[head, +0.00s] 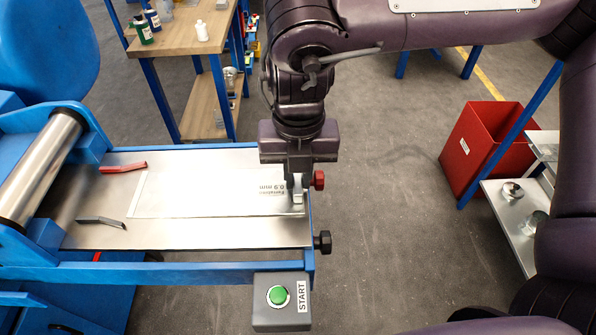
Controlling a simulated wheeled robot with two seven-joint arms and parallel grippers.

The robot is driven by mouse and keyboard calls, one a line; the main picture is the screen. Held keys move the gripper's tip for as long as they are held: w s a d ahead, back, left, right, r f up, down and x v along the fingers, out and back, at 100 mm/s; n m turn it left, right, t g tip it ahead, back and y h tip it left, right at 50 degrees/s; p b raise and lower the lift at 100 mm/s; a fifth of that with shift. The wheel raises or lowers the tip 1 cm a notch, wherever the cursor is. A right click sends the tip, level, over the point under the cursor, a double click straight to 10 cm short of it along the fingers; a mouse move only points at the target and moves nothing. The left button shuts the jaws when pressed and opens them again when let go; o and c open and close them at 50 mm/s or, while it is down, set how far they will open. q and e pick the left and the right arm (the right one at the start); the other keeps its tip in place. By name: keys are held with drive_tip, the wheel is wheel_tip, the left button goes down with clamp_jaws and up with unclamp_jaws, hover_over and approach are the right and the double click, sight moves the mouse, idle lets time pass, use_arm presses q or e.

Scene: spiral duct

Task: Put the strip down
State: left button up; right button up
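The strip (200,193) is a thin pale metal sheet with "0.9 mm" printed near its right end. It lies along the metal bed (200,234) of the blue machine, flat or nearly so; I cannot tell whether there is a small gap under it. My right gripper (297,197) points down at the strip's right end. Its fingers look shut on that end, and the gripper body hides part of the far right corner. My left gripper is not in view.
A roller (42,165) is at the bed's left. A red-handled tool (124,168) and a dark tool (101,222) lie on the bed. A red knob (319,180), a black knob (323,242) and a green START button (278,296) are near its right end. A red bin (485,150) stands right.

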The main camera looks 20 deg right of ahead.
drive_tip(key=o, duration=0.5)
drive_tip(key=shift+c, duration=0.2)
wheel_tip(320, 180, up, 12)
drive_tip(key=shift+p, duration=0.45)
